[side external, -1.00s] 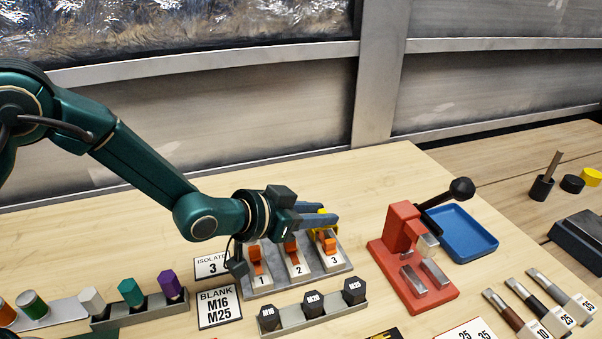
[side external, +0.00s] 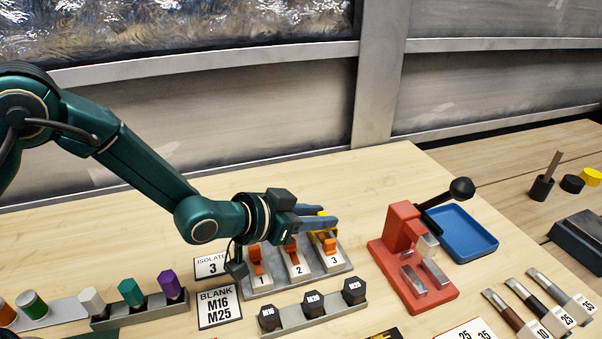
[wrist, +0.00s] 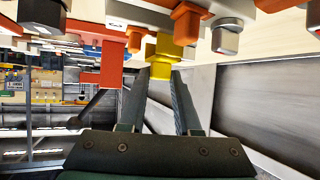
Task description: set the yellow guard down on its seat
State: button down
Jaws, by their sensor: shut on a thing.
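My gripper (side external: 320,218) is over the back of the isolator panel (side external: 262,284), at isolator 3 (side external: 333,261). Its jaws are shut on the yellow guard (side external: 322,236), which the fingers partly hide in the side view. In the wrist view the guard (wrist: 165,50) is held at the fingertips (wrist: 163,74), close to an orange lever. The guard is at the orange lever of isolator 3 (side external: 330,247). I cannot tell whether it touches its seat. A sign reading "ISOLATE 3" (side external: 212,265) stands left of the panel.
Isolators 1 (side external: 258,279) and 2 (side external: 297,270), with orange levers, are beside isolator 3. A rack of black caps (side external: 313,311) stands in front. A red lever press (side external: 412,270) and a blue tray (side external: 462,234) are to the right. The table behind the panel is clear.

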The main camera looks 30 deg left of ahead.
jog(key=shift+f, duration=0.7)
jog(key=shift+r, duration=0.6)
dwell(1.4)
jog(key=shift+f, duration=0.6)
jog(key=c, duration=0.5)
grip_release()
jog(key=shift+c, duration=0.2)
jog(key=shift+a, duration=0.1)
